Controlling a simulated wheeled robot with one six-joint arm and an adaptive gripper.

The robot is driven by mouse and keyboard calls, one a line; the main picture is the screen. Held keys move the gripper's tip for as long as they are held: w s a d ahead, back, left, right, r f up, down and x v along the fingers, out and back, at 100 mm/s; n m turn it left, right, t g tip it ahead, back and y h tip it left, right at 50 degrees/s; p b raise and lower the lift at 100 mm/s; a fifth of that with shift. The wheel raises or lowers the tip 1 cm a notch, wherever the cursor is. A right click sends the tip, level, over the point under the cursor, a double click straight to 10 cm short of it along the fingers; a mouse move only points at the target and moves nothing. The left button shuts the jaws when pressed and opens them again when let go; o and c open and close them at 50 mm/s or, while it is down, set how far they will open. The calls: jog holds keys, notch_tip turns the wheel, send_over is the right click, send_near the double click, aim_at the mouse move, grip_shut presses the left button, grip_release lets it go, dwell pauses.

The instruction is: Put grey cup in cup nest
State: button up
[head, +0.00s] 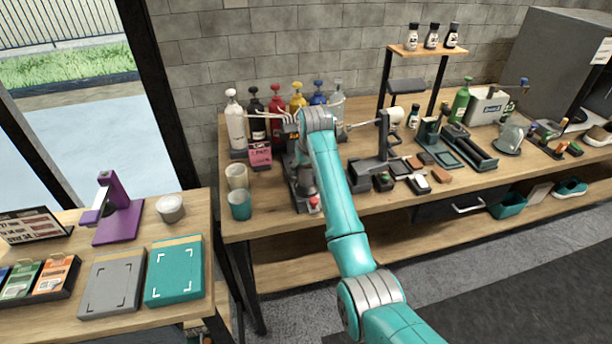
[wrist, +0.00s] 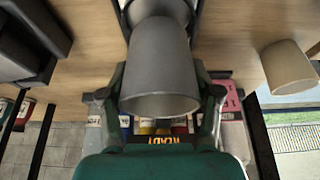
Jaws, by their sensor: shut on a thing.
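The grey cup (wrist: 163,62) is in the middle of the wrist view, with its wide rim towards the bottom of the picture. My gripper (wrist: 159,88) is shut on the cup, with one finger on each side. The cup's narrow end points to a grey, rounded part (wrist: 153,8) at the top of the picture. I cannot tell whether the two touch or whether that part is the cup nest. In the head view my arm hides most of the gripper. A dark machine with a red button (head: 314,202) stands at the table's front there.
A beige cup (head: 237,176) and a teal cup (head: 240,204) stand left of the machine; the beige one also shows in the wrist view (wrist: 290,68). Pump bottles (head: 277,115) line the back. A pink box (head: 260,155) is behind the cups.

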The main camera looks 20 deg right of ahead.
jog(key=shift+f, duration=1.4)
jog(key=o, duration=1)
jog(key=shift+f, duration=0.1)
jog(key=v, duration=1.2)
